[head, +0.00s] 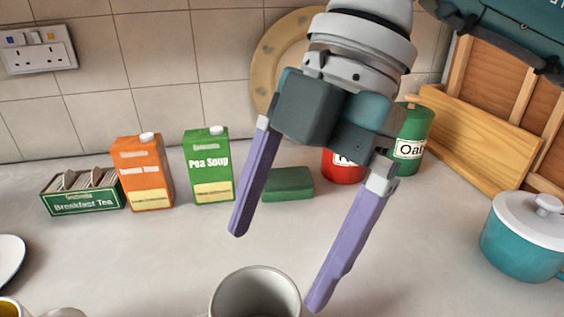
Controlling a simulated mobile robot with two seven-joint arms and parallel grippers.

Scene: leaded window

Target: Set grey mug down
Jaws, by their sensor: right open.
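The grey mug (228,297) stands on the worktop at the bottom of the head view, cut off by the lower edge, with its open rim showing. It looks upright; its base is out of frame. My right gripper (277,270) comes down from the top, with two long purple fingers spread wide apart. It is open, with nothing between the fingers. Its fingertips appear above and to the right of the mug in the picture; I cannot tell whether one touches it. My left gripper is not in view.
Behind stand a Breakfast Tea box (85,197), an orange carton (142,172), a Pea Soup carton (208,165), a green block (288,184), a red canister (341,166) and a green Oats canister (413,140). A teal pot (522,242) stands right. The centre-right worktop is clear.

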